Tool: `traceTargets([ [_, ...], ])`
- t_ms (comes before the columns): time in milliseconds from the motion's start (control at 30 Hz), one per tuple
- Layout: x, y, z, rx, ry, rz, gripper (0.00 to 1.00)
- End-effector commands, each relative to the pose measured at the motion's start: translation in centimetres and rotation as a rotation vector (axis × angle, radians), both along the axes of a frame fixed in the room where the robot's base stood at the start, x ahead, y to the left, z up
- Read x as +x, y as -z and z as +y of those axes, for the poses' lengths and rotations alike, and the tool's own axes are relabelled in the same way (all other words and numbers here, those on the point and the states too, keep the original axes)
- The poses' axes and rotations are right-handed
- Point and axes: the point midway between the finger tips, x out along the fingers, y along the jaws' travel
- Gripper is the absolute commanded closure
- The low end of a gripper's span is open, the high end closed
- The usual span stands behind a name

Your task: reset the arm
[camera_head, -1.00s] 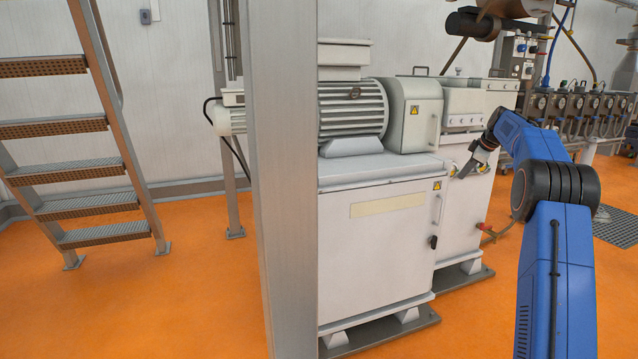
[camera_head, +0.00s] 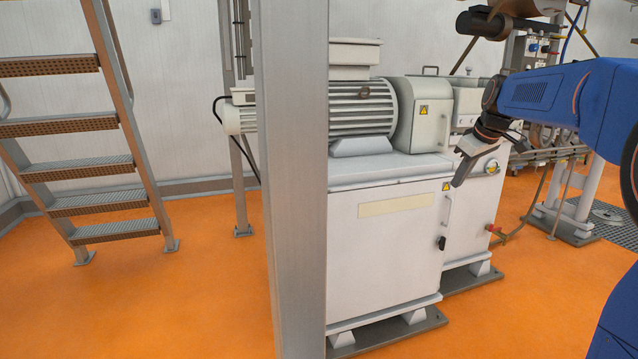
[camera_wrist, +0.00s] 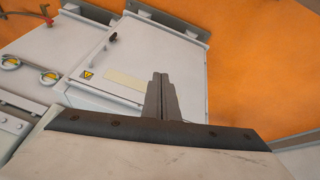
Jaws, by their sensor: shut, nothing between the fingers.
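My gripper (camera_head: 458,183) hangs from my blue arm at the right of the head view, fingers pointing down and to the left. It appears just in front of the white machine cabinet (camera_head: 385,255), near its upper right corner; I cannot tell the exact gap. In the wrist view the fingers of my gripper (camera_wrist: 159,78) are together with nothing between them. Beyond them lies the cabinet door (camera_wrist: 140,65) with a yellow warning label.
A grey steel post (camera_head: 293,190) stands in front of the cabinet's left side. A motor (camera_head: 360,108) sits on the cabinet. Metal stairs (camera_head: 85,160) stand at the left. The orange floor (camera_head: 200,300) is clear between the stairs and the post.

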Motion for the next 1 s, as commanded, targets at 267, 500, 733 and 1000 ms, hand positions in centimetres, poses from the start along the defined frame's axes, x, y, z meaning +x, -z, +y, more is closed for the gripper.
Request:
traceTargets([
  [267, -10.0, 1.3, 4.1, 0.032, 0.11, 0.023, 1.0],
  [500, -18.4, 4.0, 6.6, 0.058, 0.209, 0.041, 1.0],
  [733, -26.4, 7.7, 8.3, 0.083, 0.3, 0.054, 1.0],
  [1000, -35.2, 13.4, 9.6, 0.112, 0.407, 0.063, 1.0],
])
